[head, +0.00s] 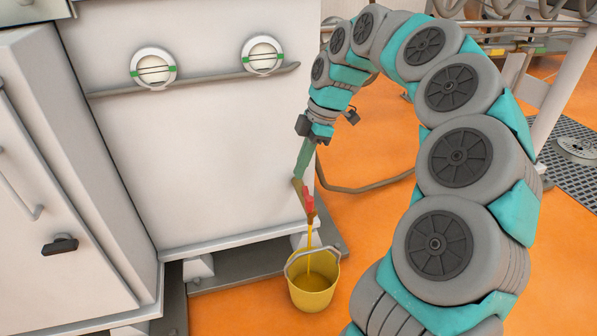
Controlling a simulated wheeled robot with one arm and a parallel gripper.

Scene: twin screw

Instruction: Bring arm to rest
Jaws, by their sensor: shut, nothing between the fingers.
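My arm arches from the lower right up over the top and comes down in front of the white machine. My gripper (301,170) points downward at its end, seen small and nearly edge-on, with its narrow fingers together and nothing visible held. Just below its tips is a red part (308,198), apparently on a spout at the machine's edge; I cannot tell whether the fingers touch it. A thin yellow stream (309,240) runs from there down into the yellow bucket (325,298) on the floor.
The white machine cabinet (200,160) fills the left, with two round gauges (153,67) and (262,55) and a grey rail (190,80). A hose (365,187) crosses the orange floor behind my arm. Metal pipes and a floor grate (572,165) are at right.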

